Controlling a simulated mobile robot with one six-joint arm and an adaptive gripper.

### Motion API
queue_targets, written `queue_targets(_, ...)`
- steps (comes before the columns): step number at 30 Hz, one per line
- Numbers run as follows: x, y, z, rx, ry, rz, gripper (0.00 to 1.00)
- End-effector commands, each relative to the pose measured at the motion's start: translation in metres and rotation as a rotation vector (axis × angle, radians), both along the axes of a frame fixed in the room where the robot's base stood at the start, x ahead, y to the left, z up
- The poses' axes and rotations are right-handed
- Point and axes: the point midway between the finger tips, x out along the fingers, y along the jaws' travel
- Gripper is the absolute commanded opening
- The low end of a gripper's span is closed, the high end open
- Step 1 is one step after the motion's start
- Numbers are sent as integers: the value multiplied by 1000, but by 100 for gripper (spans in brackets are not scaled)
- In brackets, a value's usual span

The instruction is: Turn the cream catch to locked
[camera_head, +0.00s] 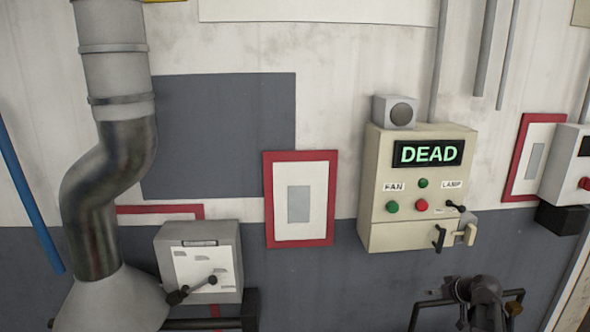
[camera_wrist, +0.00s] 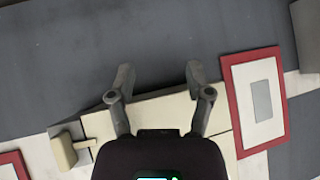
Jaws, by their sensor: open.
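The cream catch (camera_head: 468,235) is a small lever on a grey plate at the lower right corner of the cream control box (camera_head: 400,180). It also shows at the lower left of the wrist view (camera_wrist: 64,151), where the picture is turned over. I cannot read lock markings by it. My gripper (camera_wrist: 160,76) is open and empty, its two fingers spread in front of the box's lower edge. The catch lies apart from the fingers, to their left in the wrist view. My gripper's body hides part of the box there.
A black handle (camera_head: 439,238) sits just left of the catch, and a black-knobbed lever (camera_head: 456,208) above it. The box display (camera_head: 428,153) reads DEAD. A red-framed panel (camera_head: 329,200) is to the left. A grey lever box (camera_head: 200,262) and a large duct (camera_head: 105,180) stand farther left.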

Motion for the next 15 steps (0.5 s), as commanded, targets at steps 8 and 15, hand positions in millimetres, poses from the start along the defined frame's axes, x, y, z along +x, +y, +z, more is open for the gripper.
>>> queue_targets(8, -30, 95, -58, 4, 240, 45, 66)
queue_targets(15, -65, 158, -99, -36, 442, 36, 66)
